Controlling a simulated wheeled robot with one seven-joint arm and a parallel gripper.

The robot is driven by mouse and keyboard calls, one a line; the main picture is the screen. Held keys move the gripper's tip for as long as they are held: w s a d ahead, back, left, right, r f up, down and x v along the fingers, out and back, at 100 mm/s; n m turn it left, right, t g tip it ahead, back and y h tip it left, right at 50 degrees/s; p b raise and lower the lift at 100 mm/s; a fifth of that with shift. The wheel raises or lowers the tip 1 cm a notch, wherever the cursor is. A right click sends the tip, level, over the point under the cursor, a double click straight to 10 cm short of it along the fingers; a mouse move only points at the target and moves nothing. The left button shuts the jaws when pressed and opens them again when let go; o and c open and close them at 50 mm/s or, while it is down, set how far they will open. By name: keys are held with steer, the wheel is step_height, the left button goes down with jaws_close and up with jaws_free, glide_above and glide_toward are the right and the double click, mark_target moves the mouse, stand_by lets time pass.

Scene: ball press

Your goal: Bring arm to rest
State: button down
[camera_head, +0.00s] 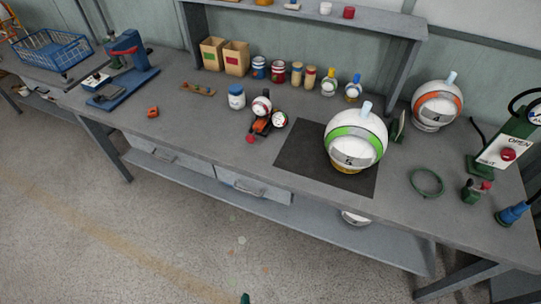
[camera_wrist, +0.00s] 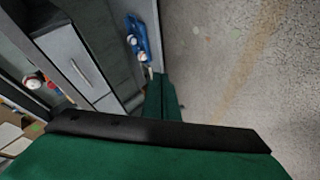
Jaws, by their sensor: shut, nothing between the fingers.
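My gripper (camera_wrist: 163,97) shows in the wrist view as green fingers closed together, with nothing between them. It hangs over the concrete floor in front of the workbench, clear of the bench. In the head view only a small green tip (camera_head: 245,298) shows at the bottom edge, which looks like part of my gripper. The rest of my arm is out of that view. The grey workbench (camera_head: 205,125) runs across the head view. On it a white ball with a green band (camera_head: 355,140) sits over a dark mat (camera_head: 300,160).
A second ball with an orange band (camera_head: 437,104) stands at the back right, near a green press (camera_head: 505,150). A blue tool (camera_head: 125,75), cardboard boxes (camera_head: 236,58) and several jars line the bench. A drawer (camera_wrist: 75,60) shows left of my gripper. The floor (camera_head: 140,240) is clear.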

steer(key=s+d+r+m+t, duration=0.1)
steer(key=r+m, duration=0.3)
steer(key=r, duration=0.4)
steer(key=s+d+r+m+t+h, duration=0.1)
steer(key=s+d+r+m, duration=0.3)
steer(key=r, duration=0.5)
steer(key=s+d+r+m+t, duration=0.2)
steer(key=s+d+r+m, duration=0.1)
steer(key=r, duration=0.5)
steer(key=shift+d+r+m, duration=0.15)
steer(key=shift+d+m, duration=0.1)
steer(key=shift+m, duration=0.65)
